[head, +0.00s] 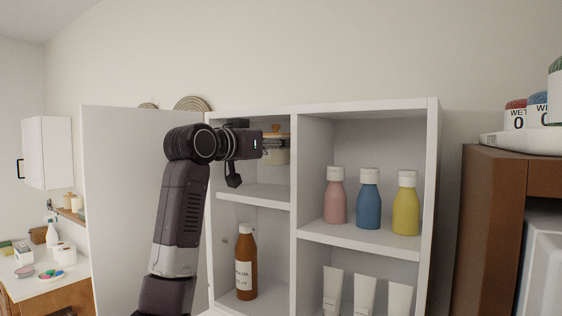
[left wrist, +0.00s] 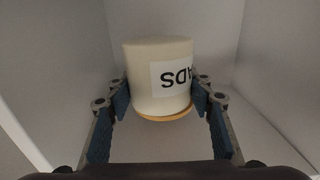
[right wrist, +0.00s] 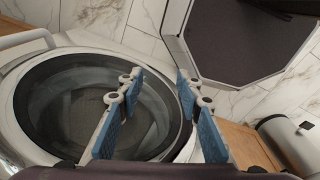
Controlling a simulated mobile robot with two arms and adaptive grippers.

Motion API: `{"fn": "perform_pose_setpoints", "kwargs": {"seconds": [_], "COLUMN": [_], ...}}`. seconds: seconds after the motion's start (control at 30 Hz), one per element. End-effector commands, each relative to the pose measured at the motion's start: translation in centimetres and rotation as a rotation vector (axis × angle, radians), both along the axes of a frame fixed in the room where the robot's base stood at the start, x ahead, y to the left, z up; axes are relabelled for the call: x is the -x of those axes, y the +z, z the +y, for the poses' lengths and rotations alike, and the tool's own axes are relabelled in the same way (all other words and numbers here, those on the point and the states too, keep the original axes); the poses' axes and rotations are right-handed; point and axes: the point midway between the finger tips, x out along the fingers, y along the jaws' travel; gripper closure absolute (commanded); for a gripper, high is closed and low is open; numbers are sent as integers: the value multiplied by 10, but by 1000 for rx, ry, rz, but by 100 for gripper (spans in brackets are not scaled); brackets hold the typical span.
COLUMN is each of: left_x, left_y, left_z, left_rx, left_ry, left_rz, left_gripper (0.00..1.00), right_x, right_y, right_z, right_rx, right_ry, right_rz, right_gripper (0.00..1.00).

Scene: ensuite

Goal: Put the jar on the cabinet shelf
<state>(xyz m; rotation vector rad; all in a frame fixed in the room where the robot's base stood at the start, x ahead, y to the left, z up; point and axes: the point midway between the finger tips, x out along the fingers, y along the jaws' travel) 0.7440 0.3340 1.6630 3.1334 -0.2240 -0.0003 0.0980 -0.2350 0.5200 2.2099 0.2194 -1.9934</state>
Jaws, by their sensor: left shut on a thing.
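The jar (head: 280,156) is cream with a wooden lid and a dark-lettered label. It is inside the upper left compartment of the white cabinet, partly hidden by my left gripper (head: 268,146). In the left wrist view the jar (left wrist: 158,70) sits between both fingers, which are shut on it. In the head view it appears above the upper left shelf (head: 255,194), with a gap below. My right gripper (right wrist: 158,88) is open and empty in the right wrist view, over a round-doored appliance (right wrist: 95,105); it is out of the head view.
A brown bottle (head: 245,265) stands in the compartment below. Pink, blue and yellow bottles (head: 369,200) stand on the right shelf, with white tubes (head: 364,292) under them. The open cabinet door (head: 125,200) is left of my arm. A brown wooden unit (head: 490,220) is at right.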

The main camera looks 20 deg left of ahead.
Motion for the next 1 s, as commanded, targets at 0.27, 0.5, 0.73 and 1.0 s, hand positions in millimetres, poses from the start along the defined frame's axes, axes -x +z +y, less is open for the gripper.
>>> {"fn": "perform_pose_setpoints", "kwargs": {"seconds": [0.27,0.5,0.73,1.0], "left_x": [-17,-16,-16,-19], "left_y": [-9,-28,-42,-65], "left_z": [-3,-3,-2,-3], "left_rx": [-1,0,0,1], "left_ry": [0,0,0,0], "left_rz": [-1,-1,0,-1], "left_gripper": [98,98,98,98], "right_x": [4,8,9,9], "right_y": [15,22,28,49], "right_z": [3,3,2,1], "right_rx": [-3,-3,-2,-1], "right_ry": [-1,-1,-1,0], "right_rz": [5,11,13,14], "right_gripper": [67,67,67,67]}}
